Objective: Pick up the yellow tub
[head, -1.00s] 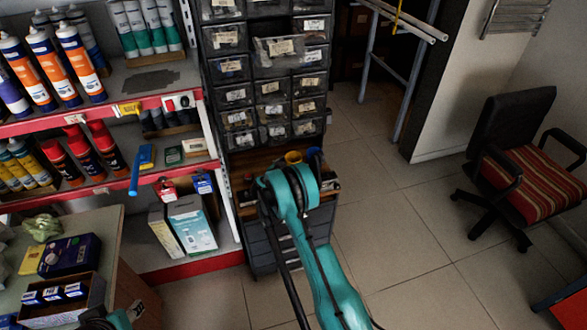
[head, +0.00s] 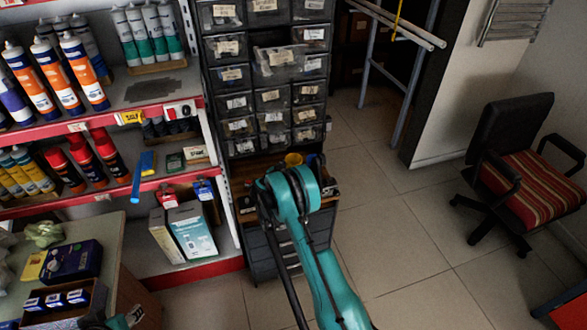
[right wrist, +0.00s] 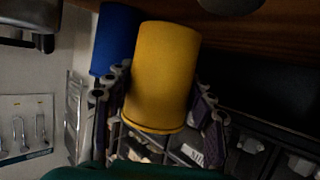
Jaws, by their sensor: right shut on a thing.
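The yellow tub (head: 293,159) shows as a small patch just beyond my right wrist in the head view, at the wooden top of the drawer cabinet. In the right wrist view the yellow tub (right wrist: 165,75) is large and sits between the two fingers of my right gripper (right wrist: 160,100), which is shut on it. In the head view my right arm hides most of the gripper and the tub's lower part. I cannot tell whether the tub is clear of the surface.
A blue tub (right wrist: 115,40) stands close beside the yellow one. Small-parts drawers (head: 270,95) rise behind. Shelves with cartridges and cans (head: 150,190) stand at the left, a counter (head: 110,240) at the lower left. A chair (head: 520,170) stands right; the floor between is free.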

